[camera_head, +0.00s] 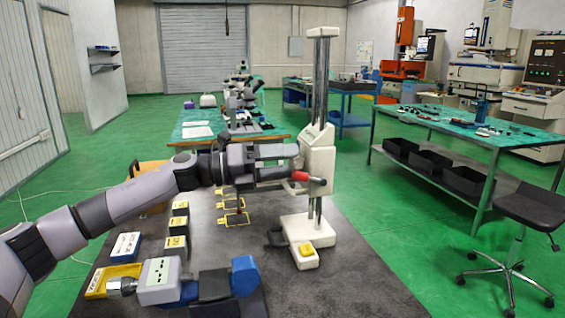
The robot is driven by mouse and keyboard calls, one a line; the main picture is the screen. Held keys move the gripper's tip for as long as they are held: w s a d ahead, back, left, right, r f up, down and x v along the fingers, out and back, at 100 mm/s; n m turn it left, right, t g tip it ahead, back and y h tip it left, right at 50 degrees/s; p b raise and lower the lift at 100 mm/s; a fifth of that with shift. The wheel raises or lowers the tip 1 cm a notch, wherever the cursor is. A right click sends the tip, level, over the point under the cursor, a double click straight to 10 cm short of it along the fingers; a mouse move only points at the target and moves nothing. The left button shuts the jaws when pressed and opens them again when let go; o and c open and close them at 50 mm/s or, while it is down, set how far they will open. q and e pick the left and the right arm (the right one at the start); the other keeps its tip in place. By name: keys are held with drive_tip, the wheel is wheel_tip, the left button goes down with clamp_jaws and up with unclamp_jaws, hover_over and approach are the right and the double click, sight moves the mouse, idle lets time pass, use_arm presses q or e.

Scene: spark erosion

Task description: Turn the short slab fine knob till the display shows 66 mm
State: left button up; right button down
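A tall white height gauge (318,165) with twin bright columns stands on the dark grey worktop, its white base (302,228) bearing a yellow pad. A red-and-black handle (309,179) sticks out at its carriage. My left gripper (290,162) reaches in from the left at carriage height. Its two grey fingers are apart, one above the other, with their tips close to the carriage's left side. I cannot tell whether they touch it. The short slab fine knob cannot be made out, and no display reading is legible. My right gripper is not in view.
Several small yellow-labelled blocks (178,226) and a blue-and-white box (126,246) lie on the worktop (350,285) at left. A grey-and-blue item (160,282) is in front. The worktop right of the gauge is clear. A black stool (530,211) stands at right.

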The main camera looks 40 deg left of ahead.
use_arm(q)
drive_tip(key=b+v, duration=0.3)
drive_tip(key=v, duration=0.4)
drive_tip(key=shift+b, duration=0.35)
drive_tip(key=shift+r, duration=0.1)
idle(0.4)
